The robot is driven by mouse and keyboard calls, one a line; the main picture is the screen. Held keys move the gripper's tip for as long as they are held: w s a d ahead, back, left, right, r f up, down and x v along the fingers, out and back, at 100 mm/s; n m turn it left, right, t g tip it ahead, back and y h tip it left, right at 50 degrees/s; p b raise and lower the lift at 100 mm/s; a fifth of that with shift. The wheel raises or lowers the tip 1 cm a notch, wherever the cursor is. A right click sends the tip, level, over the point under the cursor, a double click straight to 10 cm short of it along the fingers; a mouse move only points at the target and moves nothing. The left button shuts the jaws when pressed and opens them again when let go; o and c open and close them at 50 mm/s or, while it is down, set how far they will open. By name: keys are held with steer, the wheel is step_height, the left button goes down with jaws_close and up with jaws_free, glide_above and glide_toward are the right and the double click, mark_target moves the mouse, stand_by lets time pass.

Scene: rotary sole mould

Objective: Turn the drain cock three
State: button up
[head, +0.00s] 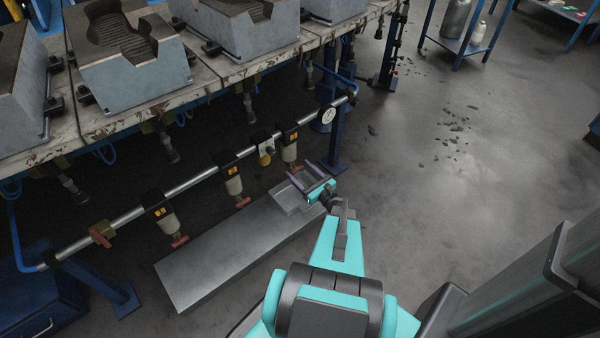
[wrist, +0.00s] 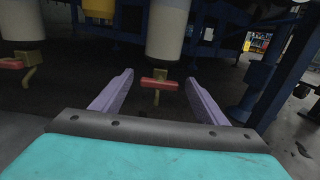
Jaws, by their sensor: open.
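A pipe rail carries three filter bowls, each with a red-handled drain cock below. The rightmost bowl (head: 289,152) has its drain cock (head: 296,170) close to my gripper (head: 304,173). In the wrist view this cock's red bar handle (wrist: 160,84) lies crosswise, with a brass outlet under it. It appears between and beyond the fingertips of my gripper (wrist: 159,77), which is open; I see no contact. The middle bowl's cock (head: 243,202) also shows in the wrist view (wrist: 23,63), outside the left finger. The leftmost bowl's cock (head: 180,241) is farther left.
A grey metal slab (head: 225,255) lies below the bowls. A red lever (head: 101,237) and a round gauge (head: 328,115) are on the rail (head: 198,180). A blue post (head: 334,150) stands right of the bowls. The mould table (head: 215,78) is behind; floor at right is mostly open.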

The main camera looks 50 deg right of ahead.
steer(key=shift+c, duration=0.4)
steer(key=c, duration=1)
steer(key=shift+a+f+n+b, duration=0.15)
steer(key=shift+n+b, duration=0.35)
steer(key=shift+b, duration=0.3)
steer(key=n+b, duration=0.3)
steer(key=b, duration=0.1)
steer(key=shift+f, duration=0.1)
steer(key=n+b, duration=0.4)
steer(key=b, duration=0.1)
steer(key=shift+a+n+b, duration=0.1)
steer(key=shift+n+b, duration=0.2)
steer(key=shift+b, duration=0.05)
